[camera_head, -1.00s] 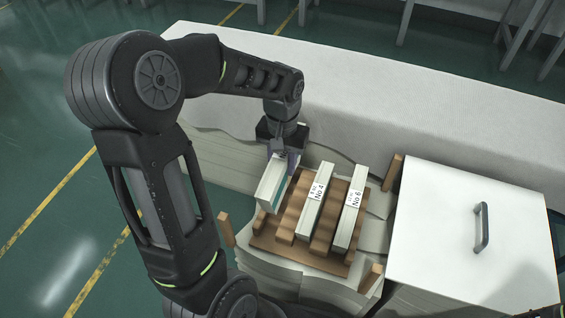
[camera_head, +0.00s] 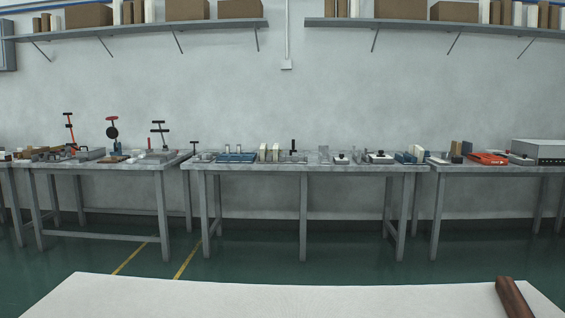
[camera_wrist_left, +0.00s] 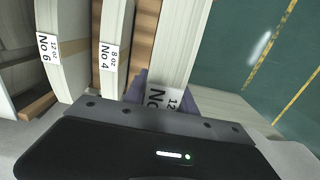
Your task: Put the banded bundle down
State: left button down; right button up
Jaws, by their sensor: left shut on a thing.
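In the left wrist view my left gripper (camera_wrist_left: 163,97) is shut on a pale banded bundle (camera_wrist_left: 170,42). Its purple fingers lie along the bundle's sides, and its white label reads "No" and "12", partly hidden by the gripper body. To its left in the picture stand the "8 oz No 4" bundle (camera_wrist_left: 114,25) and the "12 oz No 6" bundle (camera_wrist_left: 52,22). Brown wooden slats (camera_wrist_left: 145,42) show beside and between the bundles. Whether the held bundle's underside touches the wood is hidden. My right gripper is in neither view.
The head view shows a white surface (camera_head: 250,298) in front with a brown wooden piece (camera_head: 514,297) at its right. Beyond the green floor, workbenches (camera_head: 300,166) with tools line the wall under shelves (camera_head: 150,27). Green floor (camera_wrist_left: 235,50) also shows in the wrist view.

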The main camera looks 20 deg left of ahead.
pick_arm(q)
jog(key=shift+r, duration=0.1)
jog(key=w+d+r+m+p, duration=0.1)
jog(key=w+d+r+p, duration=0.3)
jog(key=d+p, duration=0.3)
jog(key=w+d+r+m+p, duration=0.2)
jog(key=d+r+p, duration=0.4)
jog(key=p, duration=1)
jog(key=shift+w+d+r+m+p, duration=0.3)
jog(key=shift+w+d, duration=0.55)
jog(key=shift+d, duration=0.1)
